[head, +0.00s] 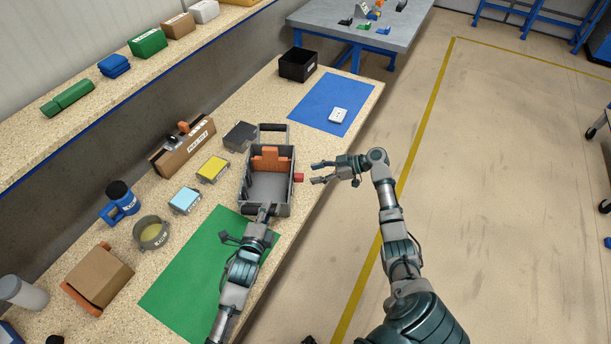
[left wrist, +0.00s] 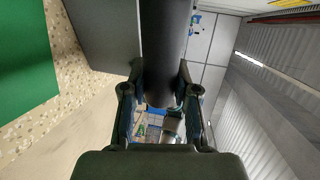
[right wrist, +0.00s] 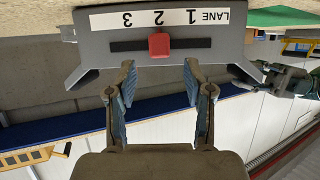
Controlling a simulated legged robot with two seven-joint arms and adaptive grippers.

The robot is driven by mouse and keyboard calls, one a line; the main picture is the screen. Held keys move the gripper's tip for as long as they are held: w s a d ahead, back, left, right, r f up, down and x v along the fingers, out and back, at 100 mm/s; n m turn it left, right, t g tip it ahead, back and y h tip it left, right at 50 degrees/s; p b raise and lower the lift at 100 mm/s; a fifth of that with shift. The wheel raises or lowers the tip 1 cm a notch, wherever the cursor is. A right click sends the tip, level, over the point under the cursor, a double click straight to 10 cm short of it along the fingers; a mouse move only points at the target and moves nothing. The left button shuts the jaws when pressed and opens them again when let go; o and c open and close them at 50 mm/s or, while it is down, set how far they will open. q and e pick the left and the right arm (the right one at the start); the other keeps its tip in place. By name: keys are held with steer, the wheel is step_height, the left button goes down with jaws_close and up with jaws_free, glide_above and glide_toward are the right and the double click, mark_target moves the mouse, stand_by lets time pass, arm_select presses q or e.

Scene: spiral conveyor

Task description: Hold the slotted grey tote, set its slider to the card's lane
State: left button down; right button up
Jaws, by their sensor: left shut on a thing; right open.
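The slotted grey tote (head: 292,190) stands on the bench with an orange piece (head: 270,158) inside. Its near bar handle (left wrist: 167,50) is between the fingers of my left gripper (head: 264,212), which is shut on it. The red slider (head: 299,178) sticks out of the tote's right side. In the right wrist view the slider (right wrist: 159,44) sits in the slot at the 2 of an upside-down "LANE 1 2 3" label. My right gripper (head: 317,172) is open, just right of the slider and apart from it. A small white card-like piece (head: 338,116) lies beyond; its marking is unreadable.
The white piece lies on a blue mat (head: 318,97). A green mat (head: 190,270) lies at the near side. A black bin (head: 297,64), yellow (head: 213,167) and light-blue (head: 185,200) boxes and a cardboard organiser (head: 170,155) stand around the tote. Open floor lies right of the bench.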

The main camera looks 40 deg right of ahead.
arm_select(q)
steer(key=shift+f, duration=0.55)
arm_select(e)
steer(key=v, duration=0.6)
steer(key=shift+s+d, duration=0.15)
steer(key=shift+d, duration=0.05)
arm_select(q)
steer(key=c, duration=0.8)
jaws_free()
steer(key=shift+w+d+r, duration=0.1)
arm_select(e)
steer(key=shift+d+f, duration=0.1)
steer(key=shift+d, duration=0.05)
arm_select(q)
steer(key=shift+r, duration=0.1)
steer(key=v, duration=1.1)
steer(key=shift+s+a, duration=0.25)
steer(key=shift+a, duration=0.05)
steer(key=shift+s, duration=0.1)
